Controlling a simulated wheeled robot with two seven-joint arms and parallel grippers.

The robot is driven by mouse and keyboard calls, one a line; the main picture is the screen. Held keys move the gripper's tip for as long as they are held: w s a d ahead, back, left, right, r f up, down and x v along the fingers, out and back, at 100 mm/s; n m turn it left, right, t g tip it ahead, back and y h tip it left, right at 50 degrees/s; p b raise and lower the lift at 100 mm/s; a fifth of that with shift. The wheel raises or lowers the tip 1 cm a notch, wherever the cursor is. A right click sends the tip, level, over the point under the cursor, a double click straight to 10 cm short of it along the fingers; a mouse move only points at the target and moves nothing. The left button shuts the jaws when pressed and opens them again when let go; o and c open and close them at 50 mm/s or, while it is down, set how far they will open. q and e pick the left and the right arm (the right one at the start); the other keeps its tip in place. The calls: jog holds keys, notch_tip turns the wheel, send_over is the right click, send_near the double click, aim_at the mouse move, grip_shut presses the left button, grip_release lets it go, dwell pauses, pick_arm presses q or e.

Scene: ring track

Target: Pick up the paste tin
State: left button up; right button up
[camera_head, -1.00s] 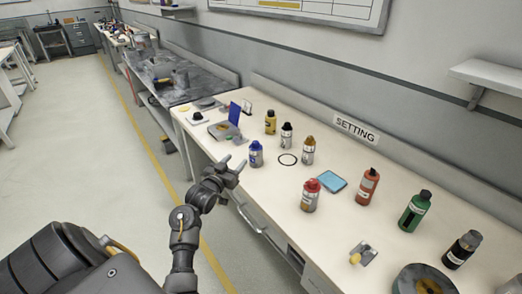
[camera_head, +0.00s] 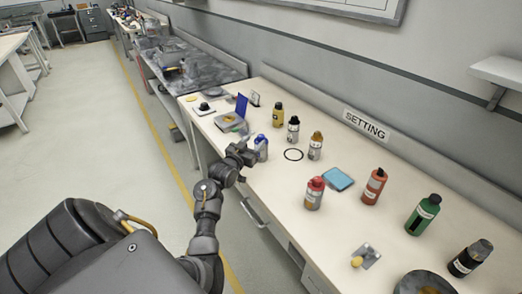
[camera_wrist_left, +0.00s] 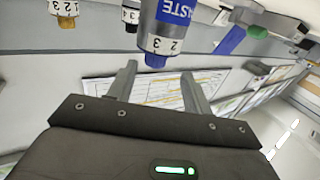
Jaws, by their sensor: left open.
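My right gripper is not in view.
A yellow bottle (camera_head: 278,115), a white bottle with a black cap (camera_head: 293,130) and an amber-capped bottle (camera_head: 315,147) stand behind the tin. A grey tray (camera_head: 228,124) with a blue upright piece (camera_head: 241,105) is beyond.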

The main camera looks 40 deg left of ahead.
aim_at(259, 140)
pick_arm(q)
jog(key=w, duration=0.3)
jog(key=w+p, duration=0.1)
jog(key=w, duration=0.1)
jog(key=shift+w+a+f, duration=0.1)
jog(key=shift+f, duration=0.3)
grip_shut()
